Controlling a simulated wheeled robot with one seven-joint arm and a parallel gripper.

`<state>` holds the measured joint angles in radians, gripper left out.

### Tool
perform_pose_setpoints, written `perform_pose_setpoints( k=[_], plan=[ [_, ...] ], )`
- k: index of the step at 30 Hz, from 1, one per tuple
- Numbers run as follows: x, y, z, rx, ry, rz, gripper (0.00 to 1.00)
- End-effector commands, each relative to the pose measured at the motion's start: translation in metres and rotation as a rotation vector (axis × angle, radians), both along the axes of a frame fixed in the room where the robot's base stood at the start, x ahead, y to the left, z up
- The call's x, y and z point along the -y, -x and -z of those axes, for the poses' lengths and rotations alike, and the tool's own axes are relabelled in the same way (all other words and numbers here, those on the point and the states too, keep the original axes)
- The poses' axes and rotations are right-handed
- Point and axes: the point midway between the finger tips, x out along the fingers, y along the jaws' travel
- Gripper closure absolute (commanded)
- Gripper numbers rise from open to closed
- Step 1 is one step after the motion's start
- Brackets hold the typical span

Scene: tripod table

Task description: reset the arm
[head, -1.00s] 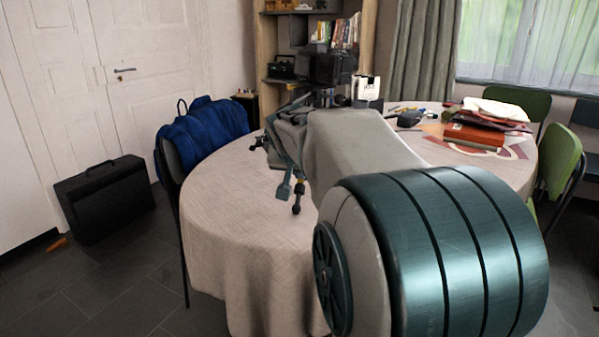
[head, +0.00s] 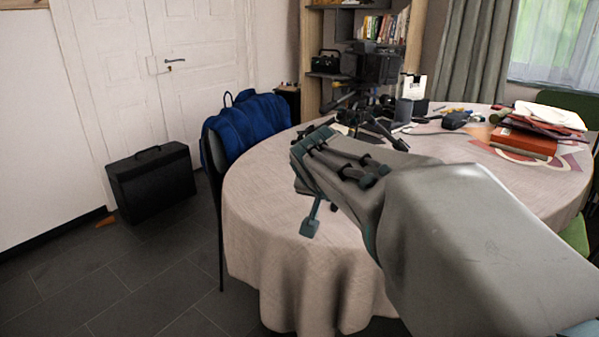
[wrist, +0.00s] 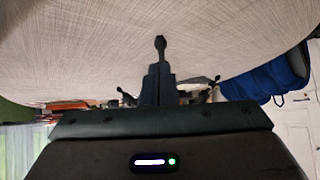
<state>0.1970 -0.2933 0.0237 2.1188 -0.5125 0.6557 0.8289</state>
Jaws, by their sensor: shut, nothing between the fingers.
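In the wrist view my gripper (wrist: 160,45) is shut, its two dark fingers together with nothing between them. The pale cloth of the table fills the picture behind the fingertips. In the head view my arm reaches from the lower right over the near part of the round table (head: 262,205).
A blue jacket (head: 245,125) hangs on a chair at the table's left. A black case (head: 152,183) stands on the floor by the door. A red book (head: 523,142), papers and small items lie on the table's far right. The table's left part is clear.

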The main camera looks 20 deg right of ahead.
Motion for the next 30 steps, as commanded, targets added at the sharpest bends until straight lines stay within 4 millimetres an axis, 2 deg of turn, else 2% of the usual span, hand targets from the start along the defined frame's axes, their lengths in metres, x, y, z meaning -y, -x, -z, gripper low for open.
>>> perform_pose_setpoints(
  k=[8,17,23,30],
  plan=[
    [-0.007,0.007,0.004,0.0,0.001,-0.002,1.0],
    [-0.009,0.008,0.0,-0.007,0.0,-0.009,1.0],
    [-0.021,0.021,-0.028,-0.068,-0.007,-0.061,1.0],
    [-0.045,0.046,-0.063,-0.182,-0.024,-0.171,1.0]
  ],
)
